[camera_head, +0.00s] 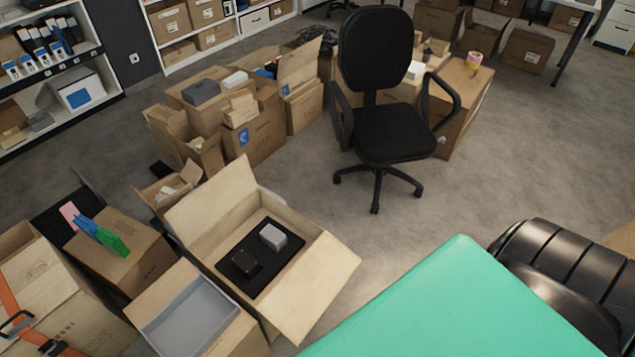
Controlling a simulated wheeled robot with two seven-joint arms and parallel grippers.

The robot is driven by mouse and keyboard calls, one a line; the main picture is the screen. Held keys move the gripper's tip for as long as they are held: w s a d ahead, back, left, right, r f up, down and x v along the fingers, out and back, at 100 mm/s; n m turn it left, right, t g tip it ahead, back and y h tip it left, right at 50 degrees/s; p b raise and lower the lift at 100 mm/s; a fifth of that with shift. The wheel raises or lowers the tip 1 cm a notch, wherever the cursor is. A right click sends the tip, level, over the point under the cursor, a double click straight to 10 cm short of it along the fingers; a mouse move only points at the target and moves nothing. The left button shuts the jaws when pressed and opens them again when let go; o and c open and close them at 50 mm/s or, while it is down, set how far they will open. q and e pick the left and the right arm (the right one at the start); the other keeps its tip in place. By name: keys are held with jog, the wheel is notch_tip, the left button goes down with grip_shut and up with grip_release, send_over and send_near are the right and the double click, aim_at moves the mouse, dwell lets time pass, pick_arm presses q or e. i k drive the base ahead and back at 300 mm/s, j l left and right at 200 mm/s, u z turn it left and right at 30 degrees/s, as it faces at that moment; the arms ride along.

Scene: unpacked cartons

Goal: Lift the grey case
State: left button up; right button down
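A small light-grey case (272,237) with rounded edges sits inside an open carton (210,210) left of centre. It rests on a black tray or mat (283,262), beside a small dark box (245,264). The carton's flaps stand open, and the case's top and front are in plain sight. Another darker grey case (201,91) lies on top of a carton further back. I cannot tell from the picture alone which one the task means. Neither of my grippers is in view.
A carton with a grey plastic bin (190,315) stands in front of the open carton. More cartons crowd the left. A teal surface (460,305) and a black leather seat (560,270) fill the lower right. An office chair (390,135) stands behind; grey floor is free at right.

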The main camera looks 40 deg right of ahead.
aim_at(271, 237)
jog(key=z, duration=0.7)
jog(key=l+z, duration=0.1)
jog(key=l, duration=0.25)
jog(key=i+l+z, duration=0.1)
jog(key=l, duration=0.25)
jog(key=i+l+z, duration=0.1)
jog(key=l, duration=0.25)
jog(key=i+l, duration=0.15)
jog(key=l, duration=0.2)
jog(key=z, duration=0.05)
